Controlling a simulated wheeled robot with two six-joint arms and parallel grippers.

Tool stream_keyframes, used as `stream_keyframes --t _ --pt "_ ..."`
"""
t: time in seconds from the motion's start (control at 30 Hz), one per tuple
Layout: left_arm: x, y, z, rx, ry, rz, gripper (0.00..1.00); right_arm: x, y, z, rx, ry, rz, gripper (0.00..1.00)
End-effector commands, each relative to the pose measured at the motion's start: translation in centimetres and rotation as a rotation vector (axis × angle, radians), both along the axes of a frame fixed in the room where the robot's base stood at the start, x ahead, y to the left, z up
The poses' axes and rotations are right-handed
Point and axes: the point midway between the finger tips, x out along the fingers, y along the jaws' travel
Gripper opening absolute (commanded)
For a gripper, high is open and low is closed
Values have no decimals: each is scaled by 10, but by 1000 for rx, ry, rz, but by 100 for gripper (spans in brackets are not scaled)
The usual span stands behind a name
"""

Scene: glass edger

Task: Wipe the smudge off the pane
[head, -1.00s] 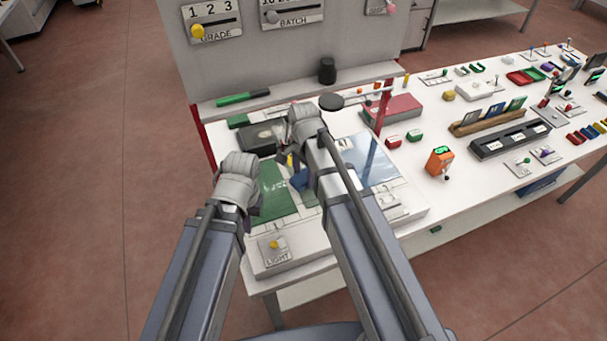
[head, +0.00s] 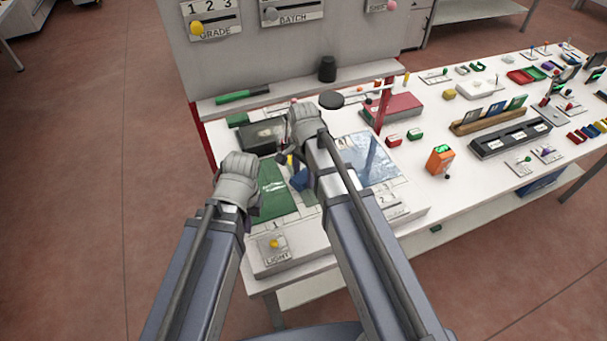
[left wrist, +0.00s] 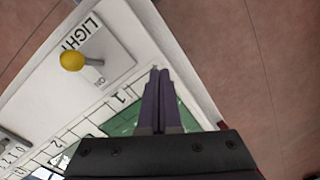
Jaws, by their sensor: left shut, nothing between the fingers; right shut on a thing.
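A glossy, bluish pane-like sheet (head: 372,160) lies on the white bench, partly behind my right arm, with pale reflections or marks on it. A green panel (head: 272,196) lies to its left with a faint pale streak; I cannot tell which mark is the smudge. My right gripper (head: 294,170) is mostly hidden by its wrist; it is shut on what looks like a small blue pad (head: 300,180) at the green panel's right edge. My left gripper is shut and empty beside the green panel's left edge; its dark fingers (left wrist: 157,80) touch together in the left wrist view.
A LIGHT switch with a yellow knob (head: 274,244) stands at the bench's front left corner. A black box (head: 262,135) lies behind the green panel. A shelf with a green-handled tool (head: 242,96) and black cup (head: 327,68) is behind. An orange device (head: 439,158) stands right.

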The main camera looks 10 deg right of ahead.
Motion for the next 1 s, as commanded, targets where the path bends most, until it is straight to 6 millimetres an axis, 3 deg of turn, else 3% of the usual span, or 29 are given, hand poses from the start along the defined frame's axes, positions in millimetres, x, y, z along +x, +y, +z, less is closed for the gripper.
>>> stream_keyframes --t 0.77,1.0 --pt "0 0 -12 0 0 0 0 0 -1 -12 0 0 0 0" --pt "0 0 -11 0 0 0 0 3 -15 -11 0 0 -2 0"
